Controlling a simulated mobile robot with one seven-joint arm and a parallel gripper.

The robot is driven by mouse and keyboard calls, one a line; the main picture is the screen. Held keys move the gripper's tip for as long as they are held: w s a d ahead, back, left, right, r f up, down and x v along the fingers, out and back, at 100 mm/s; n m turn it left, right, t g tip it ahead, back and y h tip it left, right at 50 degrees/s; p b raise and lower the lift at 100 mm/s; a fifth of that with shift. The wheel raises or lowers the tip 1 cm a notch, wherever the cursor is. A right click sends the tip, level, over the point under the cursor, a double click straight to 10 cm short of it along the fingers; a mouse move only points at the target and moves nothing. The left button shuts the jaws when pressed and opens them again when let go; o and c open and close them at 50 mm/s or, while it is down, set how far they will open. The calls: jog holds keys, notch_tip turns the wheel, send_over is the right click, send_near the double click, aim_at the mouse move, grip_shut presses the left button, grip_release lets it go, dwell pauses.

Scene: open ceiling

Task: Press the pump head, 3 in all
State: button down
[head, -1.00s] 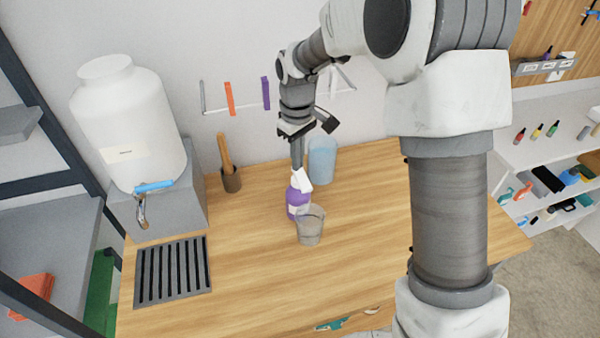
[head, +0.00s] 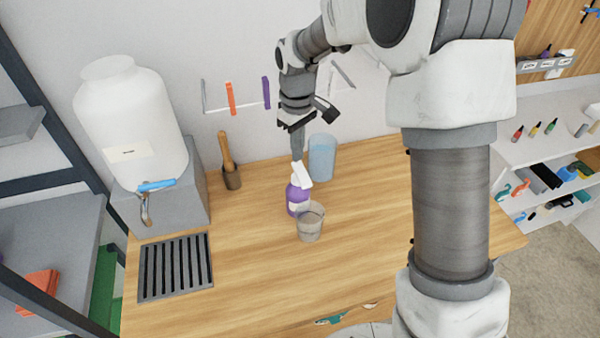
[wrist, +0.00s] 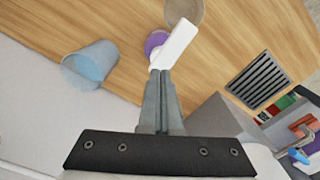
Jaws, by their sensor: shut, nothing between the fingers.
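A purple bottle (head: 297,199) with a white pump head (head: 302,175) stands upright on the wooden counter. Its spout points toward a small clear cup (head: 310,226) standing just in front. My gripper (head: 298,159) is shut and empty, pointing down with its fingertips right at the top of the pump head; I cannot tell whether they touch. In the wrist view, the fingertips (wrist: 160,72) meet the near end of the white pump head (wrist: 175,45). The purple bottle (wrist: 155,43) is mostly hidden under it, and the cup (wrist: 184,10) is cut off at the top edge.
A blue translucent tumbler (head: 322,158) stands close behind and right of the bottle. A holder with a wooden stick (head: 230,176), a white dispenser with a tap (head: 132,125) and a drip grate (head: 176,267) are to the left.

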aim_at(298, 164)
jog(key=shift+f, duration=0.15)
jog(key=shift+f+b, duration=1.1)
jog(key=shift+f, duration=0.5)
jog(key=shift+r+p, duration=1.3)
jog(key=shift+r, duration=0.45)
jog(key=shift+f, duration=0.15)
jog(key=shift+f+b, duration=1.15)
jog(key=shift+f, duration=0.5)
jog(key=shift+r, duration=0.15)
jog(key=shift+r+p, duration=1.3)
jog(key=shift+r, duration=0.35)
